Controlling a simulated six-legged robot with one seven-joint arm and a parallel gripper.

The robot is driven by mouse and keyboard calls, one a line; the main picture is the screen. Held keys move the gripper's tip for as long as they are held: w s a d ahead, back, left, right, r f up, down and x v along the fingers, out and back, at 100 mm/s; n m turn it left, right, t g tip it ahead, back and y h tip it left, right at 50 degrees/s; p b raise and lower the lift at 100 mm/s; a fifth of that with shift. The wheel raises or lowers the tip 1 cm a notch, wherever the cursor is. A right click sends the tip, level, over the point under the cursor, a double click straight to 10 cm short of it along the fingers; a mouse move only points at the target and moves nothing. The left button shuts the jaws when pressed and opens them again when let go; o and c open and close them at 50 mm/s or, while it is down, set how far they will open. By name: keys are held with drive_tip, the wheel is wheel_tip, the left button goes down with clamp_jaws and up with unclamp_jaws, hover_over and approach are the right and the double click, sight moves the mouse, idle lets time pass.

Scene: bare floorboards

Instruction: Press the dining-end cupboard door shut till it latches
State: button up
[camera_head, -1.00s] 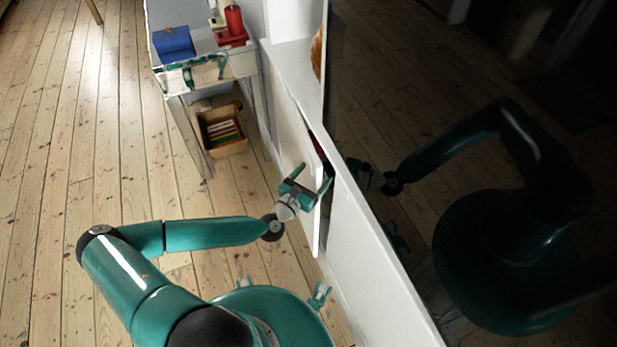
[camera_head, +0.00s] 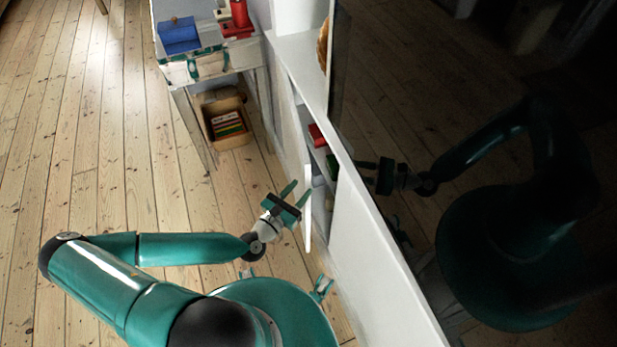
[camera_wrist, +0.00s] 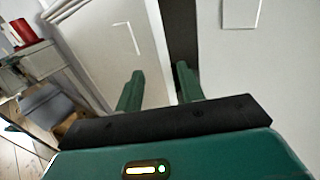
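The white cupboard door (camera_head: 307,212) stands ajar on the low white cabinet, swung out toward the floor side. In the wrist view its white front (camera_wrist: 118,45) with a slim handle is left of a dark gap, with another white front on the right. My gripper (camera_head: 298,192) is on the floor side of the door, near its outer face. Its two green fingers are apart with nothing between them, also in the wrist view (camera_wrist: 158,82). I cannot tell whether a fingertip touches the door. Red and green items (camera_head: 318,136) show inside the opening.
A large dark screen (camera_head: 460,150) above the cabinet mirrors my arm. A small table (camera_head: 203,67) with a blue box (camera_head: 179,35) and red items stands at the far end, with a cardboard box (camera_head: 228,138) below. Floorboards on the left are clear.

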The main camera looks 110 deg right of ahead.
drive_tip(key=shift+v, duration=2.15)
drive_tip(key=shift+c, duration=0.2)
